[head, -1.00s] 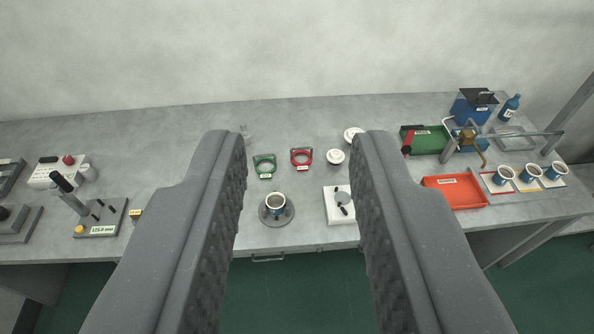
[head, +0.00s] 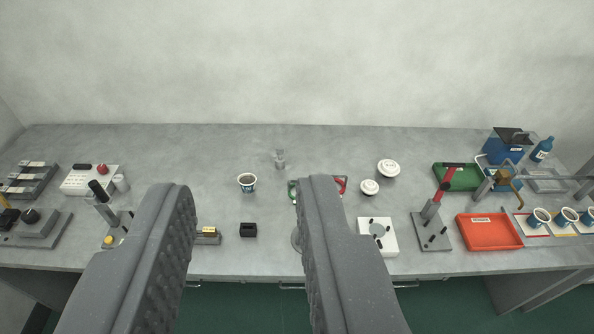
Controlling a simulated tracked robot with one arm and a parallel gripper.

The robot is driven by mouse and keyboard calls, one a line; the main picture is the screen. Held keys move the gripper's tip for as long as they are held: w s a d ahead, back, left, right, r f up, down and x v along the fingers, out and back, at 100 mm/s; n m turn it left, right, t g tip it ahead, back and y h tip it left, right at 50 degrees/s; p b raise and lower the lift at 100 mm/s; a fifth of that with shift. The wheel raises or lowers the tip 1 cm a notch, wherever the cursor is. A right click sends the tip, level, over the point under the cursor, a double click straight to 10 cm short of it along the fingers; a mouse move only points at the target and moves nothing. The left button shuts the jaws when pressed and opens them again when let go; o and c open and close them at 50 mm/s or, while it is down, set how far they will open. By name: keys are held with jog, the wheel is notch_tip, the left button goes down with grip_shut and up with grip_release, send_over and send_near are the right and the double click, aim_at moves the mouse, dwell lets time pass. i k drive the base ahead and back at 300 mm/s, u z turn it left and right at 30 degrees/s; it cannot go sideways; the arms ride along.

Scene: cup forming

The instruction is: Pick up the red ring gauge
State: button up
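The red ring gauge (head: 341,183) lies on the bench. Only a small red part of it shows past the right finger; the rest is hidden. Beside it to the left, a sliver of the green ring gauge (head: 292,189) shows at the same finger's inner edge. My gripper (head: 246,186) is open, its two dark fingers spread wide with nothing held between them. It is above and in front of the bench, and the red ring gauge is behind the right finger rather than in the gap.
A paper cup (head: 247,183) and a black block (head: 248,230) stand in the gap. White round pieces (head: 388,168), a white plate (head: 378,237) and a red tray (head: 489,232) are to the right. A gauge stand (head: 100,192) is at left.

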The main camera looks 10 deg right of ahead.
aim_at(336, 177)
jog(key=u, duration=0.3)
jog(key=i, duration=1.3)
jog(key=z, duration=0.65)
jog(key=i, duration=0.5)
jog(key=z, duration=0.4)
